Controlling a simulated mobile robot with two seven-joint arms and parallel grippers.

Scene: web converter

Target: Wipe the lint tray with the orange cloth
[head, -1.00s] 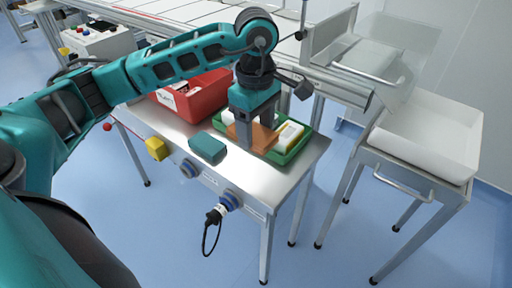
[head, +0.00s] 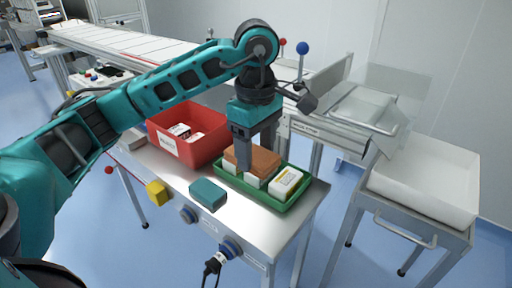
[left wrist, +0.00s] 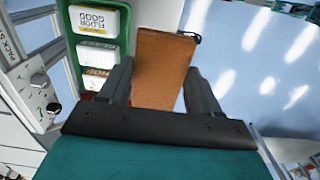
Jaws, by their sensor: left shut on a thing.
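The orange cloth (head: 264,160) is a folded, block-like pad. My left gripper (head: 256,158) is shut on it and holds it above the left part of the green tray (head: 262,200). In the left wrist view the cloth (left wrist: 162,68) sits between the two fingers, with the green tray beside it at the left. A large white open tray (head: 425,187), which looks like the lint tray, rests on a metal stand at the right, apart from the cloth. Its inside looks empty. My right gripper is out of view.
Labelled white packs (head: 285,182) lie in the green tray. A red bin (head: 190,148), a teal block (head: 208,194) and a yellow block (head: 156,193) are on the steel table. Knobbed posts (head: 302,62) and a clear guard (head: 392,90) stand behind. A gap separates table and stand.

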